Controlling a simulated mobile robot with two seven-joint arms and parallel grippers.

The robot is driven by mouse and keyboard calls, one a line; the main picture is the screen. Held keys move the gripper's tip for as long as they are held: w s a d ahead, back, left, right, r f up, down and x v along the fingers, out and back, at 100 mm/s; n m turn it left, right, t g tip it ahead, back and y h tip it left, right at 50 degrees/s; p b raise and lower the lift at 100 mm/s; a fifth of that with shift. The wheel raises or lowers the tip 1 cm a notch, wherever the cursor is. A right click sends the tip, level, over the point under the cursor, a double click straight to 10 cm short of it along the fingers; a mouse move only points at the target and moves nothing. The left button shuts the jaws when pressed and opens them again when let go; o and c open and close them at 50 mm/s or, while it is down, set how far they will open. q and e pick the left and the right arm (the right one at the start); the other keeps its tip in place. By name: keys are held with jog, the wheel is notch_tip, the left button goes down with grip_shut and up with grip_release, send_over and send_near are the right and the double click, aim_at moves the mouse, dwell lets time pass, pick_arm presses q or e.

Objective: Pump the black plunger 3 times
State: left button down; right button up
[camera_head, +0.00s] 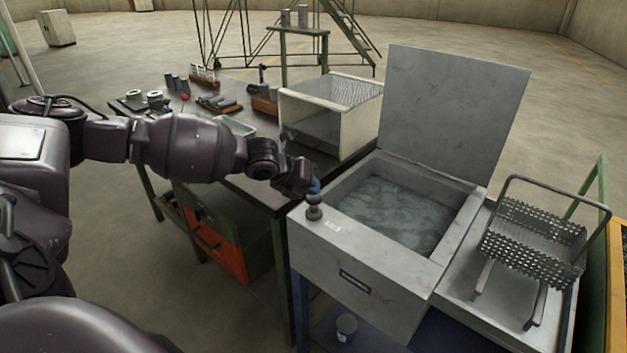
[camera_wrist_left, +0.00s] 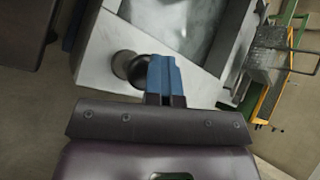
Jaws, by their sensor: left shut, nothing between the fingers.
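The black plunger (camera_head: 314,207) stands upright on the front left corner of the grey quench tank (camera_head: 350,262). It also shows in the left wrist view as a dark round knob (camera_wrist_left: 127,66). My left gripper (camera_head: 316,187) is shut and empty, with blue fingertips just above and beside the plunger's knob. In the left wrist view its closed blue fingers (camera_wrist_left: 163,74) are just right of the knob and partly overlap its edge; I cannot tell whether they touch. My right gripper is not in view.
The tank's lid (camera_head: 455,110) stands open behind the liquid. A perforated basket (camera_head: 535,240) with a handle sits on the right. A white open box (camera_head: 365,125) and small parts stand on the dark table (camera_head: 268,188) at left. A can (camera_head: 346,327) is below the tank.

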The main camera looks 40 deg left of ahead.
pick_arm(q)
jog(key=shift+s+f, duration=0.2)
jog(key=shift+f, duration=0.35)
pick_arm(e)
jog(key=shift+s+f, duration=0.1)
pick_arm(q)
jog(key=shift+r, duration=0.15)
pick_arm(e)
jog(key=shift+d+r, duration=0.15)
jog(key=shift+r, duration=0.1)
